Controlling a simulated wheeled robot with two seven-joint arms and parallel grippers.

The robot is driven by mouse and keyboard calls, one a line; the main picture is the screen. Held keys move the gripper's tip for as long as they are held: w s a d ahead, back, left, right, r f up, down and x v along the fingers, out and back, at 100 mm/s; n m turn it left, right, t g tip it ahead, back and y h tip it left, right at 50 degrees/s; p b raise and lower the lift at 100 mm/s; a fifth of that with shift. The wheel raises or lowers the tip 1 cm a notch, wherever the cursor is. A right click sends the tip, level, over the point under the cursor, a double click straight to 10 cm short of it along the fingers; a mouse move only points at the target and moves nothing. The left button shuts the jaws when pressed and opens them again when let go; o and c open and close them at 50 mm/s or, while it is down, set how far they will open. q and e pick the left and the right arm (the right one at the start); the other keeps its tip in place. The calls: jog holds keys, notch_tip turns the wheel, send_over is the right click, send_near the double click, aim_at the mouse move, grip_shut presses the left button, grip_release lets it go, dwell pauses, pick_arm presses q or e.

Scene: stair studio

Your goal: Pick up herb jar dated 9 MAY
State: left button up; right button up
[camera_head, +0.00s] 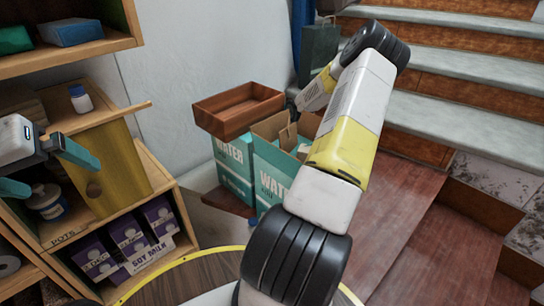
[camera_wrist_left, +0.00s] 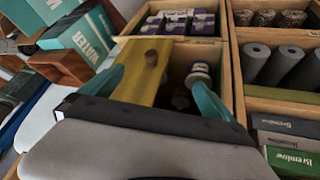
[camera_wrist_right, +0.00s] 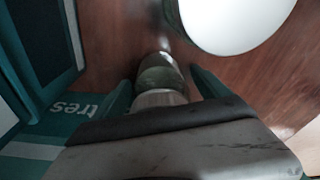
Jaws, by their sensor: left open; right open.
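In the right wrist view, a glass jar (camera_wrist_right: 160,77) with greenish contents and a pale end stands between the open fingers of my right gripper (camera_wrist_right: 162,84). I can read no date on it. In the head view the right gripper is hidden behind its arm. My left gripper (camera_head: 45,170) is open in front of the wooden shelf. A white jar with a blue band (camera_head: 47,202) sits in the shelf compartment below it; it also shows in the left wrist view (camera_wrist_left: 199,74) by one finger. A white blue-capped jar (camera_head: 82,99) stands on an upper board. No label date is legible.
Teal WATER boxes (camera_head: 232,172) stand by the wall, with a brown wooden crate (camera_head: 238,108) on top. Purple soy milk cartons (camera_head: 127,237) fill a lower shelf. Stairs (camera_head: 460,120) rise at the right. A round wooden top (camera_head: 190,280) is in front. The reddish floor (camera_head: 400,230) is partly free.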

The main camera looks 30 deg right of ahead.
jog(key=shift+f, duration=0.2)
jog(key=shift+r, duration=0.1)
jog(key=c, duration=1.7)
jog(key=shift+c, duration=0.2)
